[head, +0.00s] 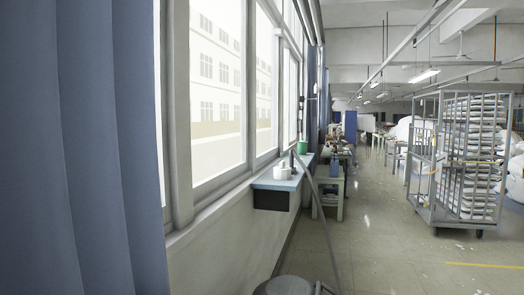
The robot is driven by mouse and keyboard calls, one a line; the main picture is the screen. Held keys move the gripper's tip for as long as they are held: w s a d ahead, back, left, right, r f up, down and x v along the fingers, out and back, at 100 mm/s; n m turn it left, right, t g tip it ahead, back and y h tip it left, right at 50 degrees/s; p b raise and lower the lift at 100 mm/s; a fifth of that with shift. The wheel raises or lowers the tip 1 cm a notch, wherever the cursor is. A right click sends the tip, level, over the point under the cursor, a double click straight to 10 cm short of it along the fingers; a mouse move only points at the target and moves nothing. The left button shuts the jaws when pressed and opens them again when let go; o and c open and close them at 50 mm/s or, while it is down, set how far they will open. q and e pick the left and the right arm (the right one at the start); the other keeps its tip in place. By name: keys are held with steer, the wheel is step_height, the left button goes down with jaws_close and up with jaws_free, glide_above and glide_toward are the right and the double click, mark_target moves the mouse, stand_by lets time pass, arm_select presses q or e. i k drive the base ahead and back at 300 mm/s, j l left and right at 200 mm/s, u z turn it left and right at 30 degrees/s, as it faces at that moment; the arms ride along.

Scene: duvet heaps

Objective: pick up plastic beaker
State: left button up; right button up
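A blue-topped ledge (266,185) juts out below the window. A small white vessel (282,173) stands on it, and I cannot tell for sure whether this is the plastic beaker. A green container (302,147) stands farther back by the window. Neither of my grippers shows in the head view.
A blue curtain (75,150) fills the left side. A grey round object (285,286) and a long slanted pole (325,215) are at the bottom middle. A wheeled metal rack (424,190) with stacked white goods stands at right. The tiled floor (375,240) between is mostly clear, with scattered scraps.

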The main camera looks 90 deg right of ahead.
mark_target(302, 146)
steer(key=z, duration=3.15)
steer(key=l+z, duration=0.1)
steer(key=l, duration=0.25)
steer(key=i+l+z, duration=0.15)
steer(key=l, duration=0.15)
steer(key=i+l+z, duration=0.1)
steer(key=l, duration=0.2)
steer(key=i+l+z, duration=0.15)
steer(key=i+l, duration=0.85)
steer(key=i, duration=0.15)
steer(key=i+l+u, duration=0.1)
steer(key=i+u, duration=0.15)
steer(key=i, duration=2.1)
steer(key=i+u, duration=0.2)
steer(key=i, duration=0.35)
steer(key=i+u, duration=0.15)
steer(key=i, duration=0.4)
steer(key=i+l+u, duration=0.2)
steer(key=i, duration=0.3)
steer(key=i+l+u, duration=0.15)
steer(key=i, duration=0.4)
